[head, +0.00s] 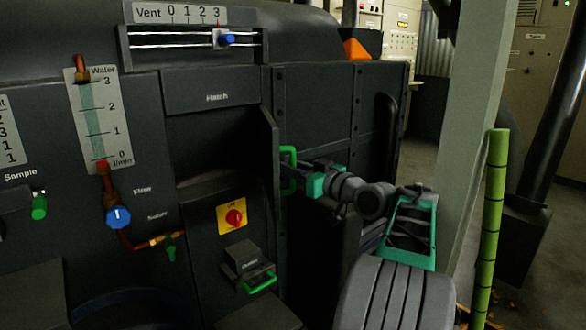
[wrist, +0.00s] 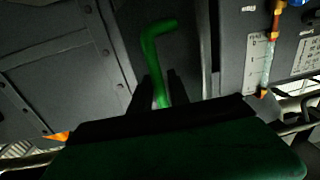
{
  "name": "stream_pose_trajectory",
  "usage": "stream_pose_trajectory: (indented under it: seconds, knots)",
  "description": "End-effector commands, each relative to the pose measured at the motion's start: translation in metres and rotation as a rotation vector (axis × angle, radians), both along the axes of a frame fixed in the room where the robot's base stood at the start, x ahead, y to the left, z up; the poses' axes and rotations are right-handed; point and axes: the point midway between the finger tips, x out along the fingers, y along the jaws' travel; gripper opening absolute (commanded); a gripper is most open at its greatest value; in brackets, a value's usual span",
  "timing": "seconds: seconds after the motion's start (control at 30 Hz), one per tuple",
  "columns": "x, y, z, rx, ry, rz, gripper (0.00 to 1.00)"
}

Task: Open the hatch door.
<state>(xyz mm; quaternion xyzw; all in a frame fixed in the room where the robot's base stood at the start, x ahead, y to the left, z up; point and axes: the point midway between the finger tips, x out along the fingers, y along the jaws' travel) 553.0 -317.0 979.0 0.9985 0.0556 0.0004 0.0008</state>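The hatch door (head: 270,155) is a dark panel below the "Hatch" label. It stands swung out from the machine, seen nearly edge-on, hinged at the right of the opening. The dark hatch opening (head: 215,140) shows to its left. A green handle (head: 287,157) is on the door's right-hand face; it also shows in the wrist view (wrist: 158,45), with its lower part between my dark fingers. My gripper (head: 297,170) is at this handle, on the right side of the door, and appears shut on it. The exact finger contact is partly hidden.
Below the opening are a yellow plate with a red switch (head: 235,217) and a box with a green handle (head: 260,284). A water gauge (head: 93,115) and blue knob (head: 118,217) are at left. A grey post (head: 475,120) and green pole (head: 492,230) stand right of my arm.

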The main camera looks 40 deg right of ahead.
Motion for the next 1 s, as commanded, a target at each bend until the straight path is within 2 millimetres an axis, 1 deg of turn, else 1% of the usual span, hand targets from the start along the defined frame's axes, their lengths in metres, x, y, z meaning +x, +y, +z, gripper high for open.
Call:
stream_pose_trajectory:
  seconds: [0.03,0.13,0.17,0.37,0.47,0.57,0.7,0.8,0.9,1.0]
  knots:
    - [0.0,-0.001,0.0,0.0,0.0,-0.001,0.27]
    - [0.0,-0.001,0.0,0.0,0.0,-0.002,0.35]
    - [0.0,-0.001,0.0,0.0,0.0,-0.002,0.36]
    - [-0.001,-0.001,0.0,0.0,0.001,-0.002,0.36]
    - [-0.005,-0.002,0.0,0.0,0.001,-0.003,0.36]
    - [-0.021,-0.005,0.001,0.001,0.001,-0.006,0.36]
    - [-0.051,-0.009,0.001,0.0,0.0,-0.007,0.36]
    - [-0.068,-0.01,0.001,0.0,0.001,-0.005,0.36]
    - [-0.077,-0.01,0.0,-0.001,0.001,-0.003,0.36]
    - [-0.079,-0.01,0.0,0.0,0.001,-0.001,0.36]
